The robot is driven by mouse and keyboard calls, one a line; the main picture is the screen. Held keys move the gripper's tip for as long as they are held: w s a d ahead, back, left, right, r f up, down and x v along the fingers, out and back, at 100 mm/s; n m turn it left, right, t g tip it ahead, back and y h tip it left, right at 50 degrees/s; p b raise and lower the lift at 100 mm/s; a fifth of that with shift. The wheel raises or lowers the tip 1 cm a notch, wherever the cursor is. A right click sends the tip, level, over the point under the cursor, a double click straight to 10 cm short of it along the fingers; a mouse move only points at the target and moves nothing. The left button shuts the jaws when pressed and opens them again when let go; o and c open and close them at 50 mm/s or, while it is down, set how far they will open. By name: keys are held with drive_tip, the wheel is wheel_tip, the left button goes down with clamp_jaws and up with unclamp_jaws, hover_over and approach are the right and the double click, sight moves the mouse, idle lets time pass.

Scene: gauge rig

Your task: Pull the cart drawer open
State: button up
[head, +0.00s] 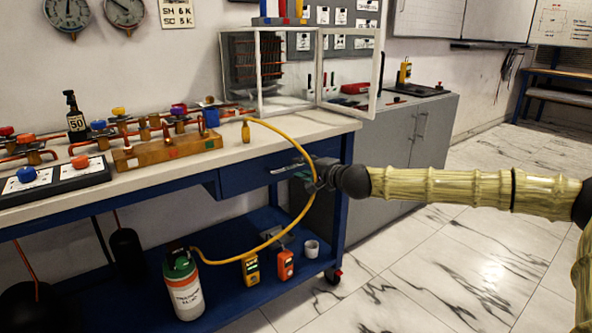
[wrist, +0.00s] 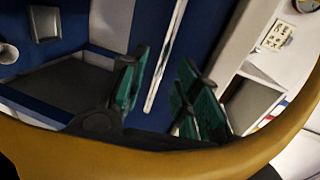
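The blue cart (head: 345,150) has a pale worktop and a blue drawer (head: 240,178) under it. The drawer looks shut. Its silver bar handle (head: 284,170) is on the front, close to my gripper (head: 308,177). In the wrist view, my gripper (wrist: 165,95) is open, with green-padded fingers apart. The handle (wrist: 165,60) shows as a bar running between the fingers, with gaps on both sides. I cannot tell whether the fingertips reach past it. Nothing is held.
A yellow hose (head: 305,205) loops from the worktop past my gripper to a gas cylinder (head: 183,285) on the lower shelf; it crosses the wrist view in front. A grey cabinet (head: 400,145) stands behind the cart. The floor at right is clear.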

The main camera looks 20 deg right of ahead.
sight(297, 166)
drive_tip(key=shift+b+x, duration=0.35)
drive_tip(key=shift+x, duration=1.65)
clamp_jaws()
